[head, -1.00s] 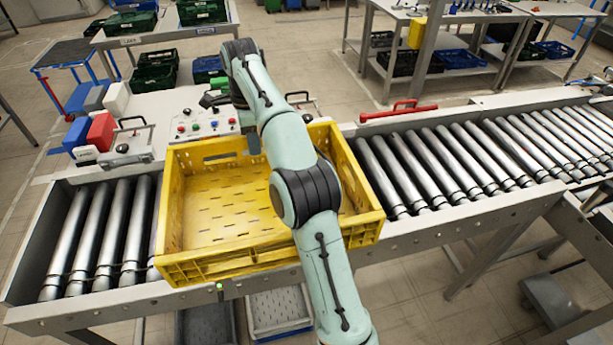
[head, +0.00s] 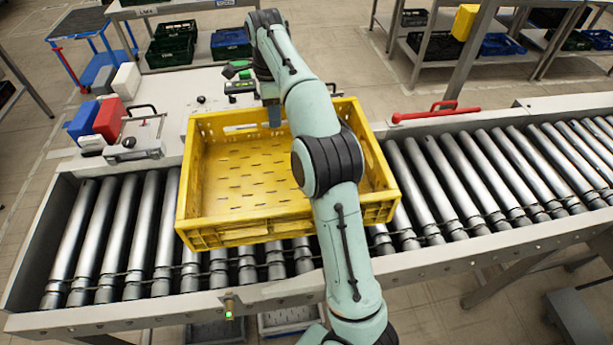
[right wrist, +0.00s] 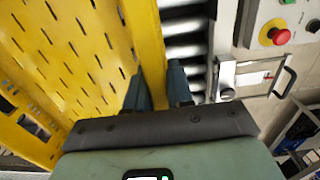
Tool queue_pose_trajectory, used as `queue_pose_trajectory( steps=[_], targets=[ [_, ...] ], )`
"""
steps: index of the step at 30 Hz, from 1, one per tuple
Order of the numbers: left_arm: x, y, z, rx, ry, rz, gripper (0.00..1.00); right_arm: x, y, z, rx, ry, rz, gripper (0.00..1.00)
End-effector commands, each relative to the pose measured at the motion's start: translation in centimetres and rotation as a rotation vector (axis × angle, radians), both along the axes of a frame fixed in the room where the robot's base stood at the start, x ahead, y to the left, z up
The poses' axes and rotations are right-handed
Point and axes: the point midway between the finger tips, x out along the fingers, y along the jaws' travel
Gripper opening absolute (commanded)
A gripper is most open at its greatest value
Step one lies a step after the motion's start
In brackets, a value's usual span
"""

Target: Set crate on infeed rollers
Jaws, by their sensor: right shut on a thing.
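The yellow crate (head: 235,234) is upright and empty over the infeed rollers (head: 112,235) in the head view. Its far side overlaps the control panel behind the conveyor. I cannot tell whether its base touches the rollers. My right arm reaches across the crate, hiding part of its floor and right side. My right gripper (head: 272,114) is at the crate's far wall. In the right wrist view, its two fingers (right wrist: 159,88) straddle the yellow crate wall (right wrist: 148,45) and are shut on it. My left gripper is not in view.
Bare rollers show on both sides of the crate. Red (head: 109,119) and blue boxes stand behind the conveyor at left. A red button (right wrist: 280,36) shows beside the crate in the right wrist view.

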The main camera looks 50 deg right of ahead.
Motion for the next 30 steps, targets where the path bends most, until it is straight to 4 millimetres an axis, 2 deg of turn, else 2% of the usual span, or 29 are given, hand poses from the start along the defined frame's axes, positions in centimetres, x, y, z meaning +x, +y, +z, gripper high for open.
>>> queue_pose_trajectory(
  steps=[7,12,15,23,30],
  targets=[
    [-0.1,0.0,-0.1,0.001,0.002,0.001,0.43,-0.2,0.1,-5.1,0.005,0.004,0.001,0.00],
    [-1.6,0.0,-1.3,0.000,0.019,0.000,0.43,-0.3,0.1,-9.7,0.003,0.007,0.001,0.00],
    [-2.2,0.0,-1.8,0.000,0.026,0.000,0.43,-0.3,0.1,-11.6,0.002,0.006,0.001,0.00],
    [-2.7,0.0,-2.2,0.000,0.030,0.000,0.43,-0.1,0.1,-13.5,0.001,0.000,0.000,0.00],
    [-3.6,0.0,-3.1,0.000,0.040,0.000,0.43,-0.2,0.1,-17.4,0.003,0.004,0.000,0.00]
  ],
)
